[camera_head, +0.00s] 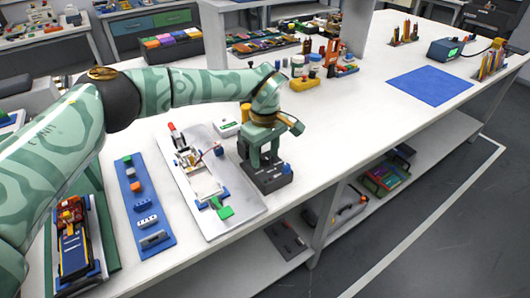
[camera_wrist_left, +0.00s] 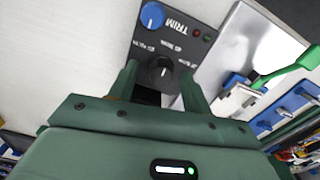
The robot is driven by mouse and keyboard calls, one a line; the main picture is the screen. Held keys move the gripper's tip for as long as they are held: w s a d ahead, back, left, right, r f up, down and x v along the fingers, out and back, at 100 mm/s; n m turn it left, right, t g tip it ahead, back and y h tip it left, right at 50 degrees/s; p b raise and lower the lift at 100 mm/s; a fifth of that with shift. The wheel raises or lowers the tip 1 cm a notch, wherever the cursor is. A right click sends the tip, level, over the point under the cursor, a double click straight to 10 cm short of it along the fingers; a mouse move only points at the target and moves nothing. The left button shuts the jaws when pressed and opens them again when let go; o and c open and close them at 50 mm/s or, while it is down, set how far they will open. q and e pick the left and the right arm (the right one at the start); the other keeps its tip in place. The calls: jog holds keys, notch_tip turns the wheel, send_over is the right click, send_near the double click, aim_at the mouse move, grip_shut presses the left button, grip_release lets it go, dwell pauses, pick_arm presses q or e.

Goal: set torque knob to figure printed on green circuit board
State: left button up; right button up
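A dark control box (camera_head: 266,182) stands at the near edge of the white bench. In the left wrist view the box (camera_wrist_left: 182,17) carries a blue knob (camera_wrist_left: 152,15) beside the word TRIM and a black knob (camera_wrist_left: 162,68) with a white pointer line. My left gripper (camera_head: 263,161) points down over the box. Its fingers are apart, one on each side of the black knob, with gaps showing. My right gripper is not in view.
The grey metal plate (camera_head: 240,213) with small parts lies left of the box. A blue strip (camera_head: 143,208) with blocks and a toy-like vehicle (camera_head: 74,240) stand further left. A blue mat (camera_head: 430,86) lies on the right. The bench between box and mat is largely clear.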

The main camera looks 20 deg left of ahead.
aim_at(265, 156)
pick_arm(q)
notch_tip(265, 156, up, 16)
jog(key=p, duration=0.4)
jog(key=shift+r, duration=0.15)
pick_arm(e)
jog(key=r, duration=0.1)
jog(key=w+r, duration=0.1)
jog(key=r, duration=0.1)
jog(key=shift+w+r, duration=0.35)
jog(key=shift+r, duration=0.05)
